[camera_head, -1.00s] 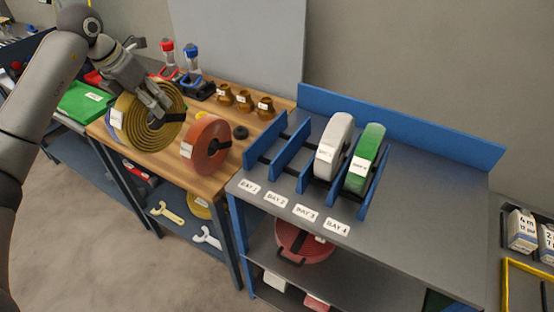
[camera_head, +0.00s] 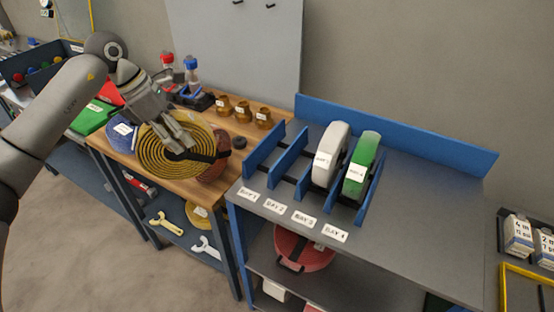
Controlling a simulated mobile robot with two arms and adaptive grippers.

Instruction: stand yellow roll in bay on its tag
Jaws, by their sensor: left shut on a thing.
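The yellow roll (camera_head: 160,158) is a flat coiled hose with a dark strap. My left gripper (camera_head: 182,146) is shut on it, and its flat coil face is turned toward the camera. It hangs over the wooden bench, in front of the red-orange roll (camera_head: 214,170), which it partly hides. Whether it touches the bench cannot be told. The blue rack (camera_head: 288,158) at right has bays with tags: BAY 1 (camera_head: 248,195), BAY 2 (camera_head: 275,206), BAY 3 (camera_head: 304,219) and BAY 4 (camera_head: 335,233). The two left bays look empty. The roll's own tag is not visible. My right gripper is out of view.
A white roll (camera_head: 327,158) and a green roll (camera_head: 361,165) stand in the right-hand bays. A blue roll (camera_head: 122,132) stands at the bench's left. Brass fittings (camera_head: 243,111) line the bench's back. The grey shelf top (camera_head: 425,210) right of the rack is clear.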

